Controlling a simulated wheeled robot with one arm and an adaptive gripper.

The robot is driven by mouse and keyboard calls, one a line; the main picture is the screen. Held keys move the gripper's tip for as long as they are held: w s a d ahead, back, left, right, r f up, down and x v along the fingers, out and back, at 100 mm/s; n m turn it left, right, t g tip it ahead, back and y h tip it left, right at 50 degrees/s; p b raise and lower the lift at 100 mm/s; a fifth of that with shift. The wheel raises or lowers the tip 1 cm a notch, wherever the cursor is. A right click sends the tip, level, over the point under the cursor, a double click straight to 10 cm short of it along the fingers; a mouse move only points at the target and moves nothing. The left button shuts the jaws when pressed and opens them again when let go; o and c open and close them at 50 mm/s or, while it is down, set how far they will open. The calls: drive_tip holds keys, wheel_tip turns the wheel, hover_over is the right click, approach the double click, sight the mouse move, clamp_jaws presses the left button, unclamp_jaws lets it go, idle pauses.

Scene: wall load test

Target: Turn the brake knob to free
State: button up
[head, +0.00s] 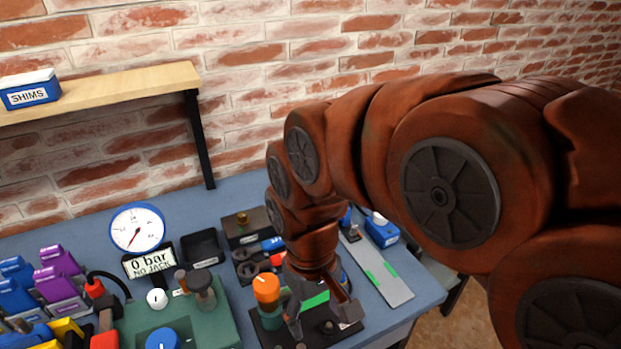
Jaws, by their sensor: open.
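No label marking the brake knob can be read. An orange knob (266,288) with a pale mark on top stands upright on a dark base plate (268,338) at the bottom middle. A blue knob (163,341) and a small white knob (157,298) are on a green unit (205,329) to its left. My gripper (321,320) points down just right of the orange knob, with its fingers apart. It appears empty. One finger is close to the orange knob; I cannot tell whether they touch. My arm comes in from the right and hides part of the bench.
Purple (62,262) and blue (14,291) blocks crowd the left. A shelf (130,84) holds a SHIMS box (29,89). A grey strip (377,268) lies near the bench's right edge.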

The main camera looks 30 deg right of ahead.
drive_tip(key=w+d+r, duration=0.2)
drive_tip(key=w+d, duration=0.1)
drive_tip(key=w, duration=0.4)
drive_tip(key=w+d+r+t+p, duration=0.1)
drive_tip(key=w+d+r, duration=0.15)
drive_tip(key=w, duration=0.55)
drive_tip(key=w+d+r, duration=0.2)
drive_tip(key=w+d, duration=0.1)
drive_tip(key=w, duration=0.4)
drive_tip(key=w+d+m, duration=0.1)
drive_tip(key=w+d, duration=0.2)
drive_tip(key=d, duration=0.2)
drive_tip(key=w+d+f, duration=0.1)
drive_tip(key=w+d, duration=0.3)
drive_tip(key=d, duration=0.1)
drive_tip(key=w+d+f+m, duration=0.1)
drive_tip(key=w+d, duration=0.2)
drive_tip(key=d, duration=0.2)
drive_tip(key=shift+w+m+t+p, duration=0.3)
drive_tip(key=shift+w+p, duration=0.1)
drive_tip(key=shift+w+d+f, duration=0.1)
drive_tip(key=shift+d+f, duration=0.05)
drive_tip(key=shift+d, duration=0.1)
drive_tip(key=shift+f+p, duration=0.9)
drive_tip(key=shift+f, duration=2.8)
drive_tip(key=shift+c, duration=0.3)
drive_tip(key=c, duration=1.1)
